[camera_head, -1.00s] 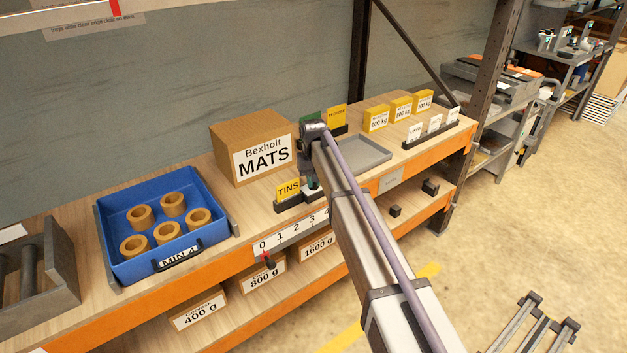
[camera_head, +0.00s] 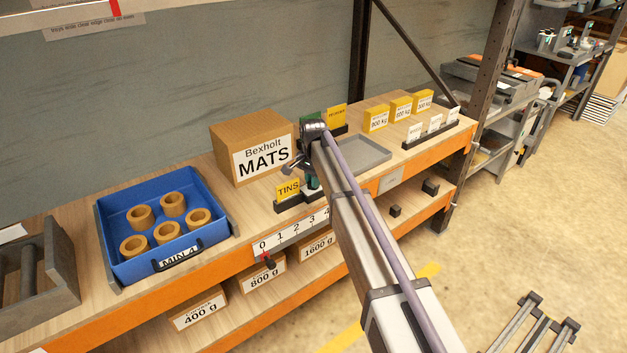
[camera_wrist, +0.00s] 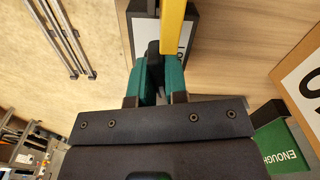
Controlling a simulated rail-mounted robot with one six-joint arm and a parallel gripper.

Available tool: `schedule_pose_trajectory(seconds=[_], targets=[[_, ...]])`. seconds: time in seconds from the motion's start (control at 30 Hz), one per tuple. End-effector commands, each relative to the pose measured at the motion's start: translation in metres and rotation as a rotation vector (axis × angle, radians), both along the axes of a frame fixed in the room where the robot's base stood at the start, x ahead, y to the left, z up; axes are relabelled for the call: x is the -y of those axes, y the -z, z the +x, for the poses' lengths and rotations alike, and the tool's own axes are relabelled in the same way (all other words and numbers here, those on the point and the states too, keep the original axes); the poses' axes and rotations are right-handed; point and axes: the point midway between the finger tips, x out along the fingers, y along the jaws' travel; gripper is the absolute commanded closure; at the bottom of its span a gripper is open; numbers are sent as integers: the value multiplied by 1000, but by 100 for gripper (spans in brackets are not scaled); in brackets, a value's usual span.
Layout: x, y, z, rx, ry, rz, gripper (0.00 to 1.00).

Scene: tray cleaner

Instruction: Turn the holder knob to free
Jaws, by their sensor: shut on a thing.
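The sign holder is a black base with a white plate (camera_head: 291,203) and a yellow TINS card (camera_head: 288,188), at the shelf's front behind the number strip. In the wrist view the yellow card (camera_wrist: 172,22) shows edge-on beside a black-framed white plate (camera_wrist: 187,36). My gripper (camera_wrist: 154,66) has green fingers shut on a dark upright piece (camera_wrist: 153,52), which looks like the holder knob. Its lower part and any markings are hidden. In the head view my gripper (camera_head: 312,181) is just right of the TINS card, partly hidden by my arm.
The Bexholt MATS box (camera_head: 250,147) stands close behind on the left. A grey tray (camera_head: 362,153) lies to the right, and a green ENOUGH card (camera_wrist: 284,150) is near my gripper. A blue bin (camera_head: 115,262) with several rings stands at left.

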Motion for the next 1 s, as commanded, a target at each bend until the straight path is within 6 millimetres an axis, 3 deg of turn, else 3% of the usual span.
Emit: schedule_pose_trajectory(seconds=[0.4,0.97,1.0], targets=[[0,0,-1,-1,223,-1,100],[0,0,-1,-1,261,0,100],[0,0,-1,-1,261,0,85]])
